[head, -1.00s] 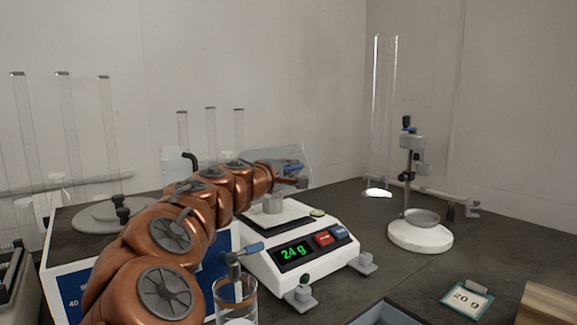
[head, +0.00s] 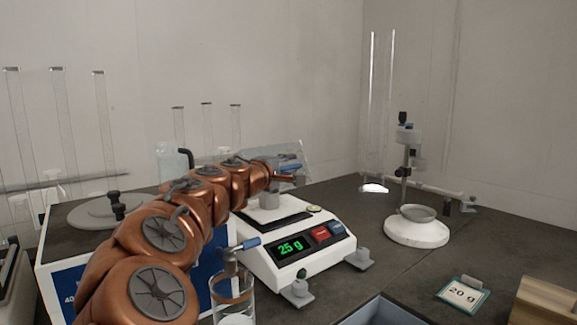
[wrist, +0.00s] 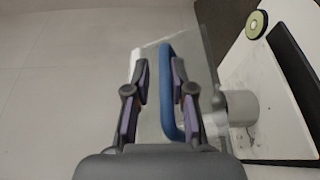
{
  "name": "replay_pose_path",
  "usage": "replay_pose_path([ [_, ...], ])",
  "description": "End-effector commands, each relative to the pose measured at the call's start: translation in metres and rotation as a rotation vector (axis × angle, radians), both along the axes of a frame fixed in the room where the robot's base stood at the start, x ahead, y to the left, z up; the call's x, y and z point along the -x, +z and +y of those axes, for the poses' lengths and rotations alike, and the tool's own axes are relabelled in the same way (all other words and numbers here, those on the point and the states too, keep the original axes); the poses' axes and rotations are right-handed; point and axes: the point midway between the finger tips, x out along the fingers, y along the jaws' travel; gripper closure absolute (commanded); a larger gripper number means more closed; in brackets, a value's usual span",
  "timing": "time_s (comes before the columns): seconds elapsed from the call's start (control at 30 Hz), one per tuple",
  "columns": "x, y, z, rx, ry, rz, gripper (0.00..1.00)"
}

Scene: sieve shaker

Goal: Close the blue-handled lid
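The lid (head: 292,150) is a clear pane with a blue handle (head: 289,168), standing raised and tilted at the back of the white balance (head: 262,262). In the wrist view, the pane (wrist: 152,118) lies beyond my fingers and the blue handle (wrist: 168,95) is a long loop. My gripper (wrist: 160,90) is open, its fingers apart, with the handle in the gap, nearer the right finger. I cannot tell whether that finger touches it. In the head view, my gripper (head: 287,177) is small and partly hidden at the lid. The balance display reads 25 g.
A grey metal cup (head: 269,201) stands on the balance, right of my fingers in the wrist view (wrist: 241,108). A glass beaker (head: 232,300) stands in front of it. A stand with a white base (head: 416,232) and a tall glass tube (head: 381,110) are to the right.

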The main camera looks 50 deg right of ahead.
Motion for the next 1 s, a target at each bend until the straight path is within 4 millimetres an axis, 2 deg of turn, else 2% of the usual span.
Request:
replay_pose_path([
  [0.17, 0.001, 0.002, 0.015, 0.002, 0.004, -0.003, 0.77],
  [0.7, 0.012, 0.004, 0.089, 0.003, 0.005, -0.002, 0.77],
  [1.0, 0.016, 0.004, 0.114, 0.001, 0.002, 0.0, 0.77],
])
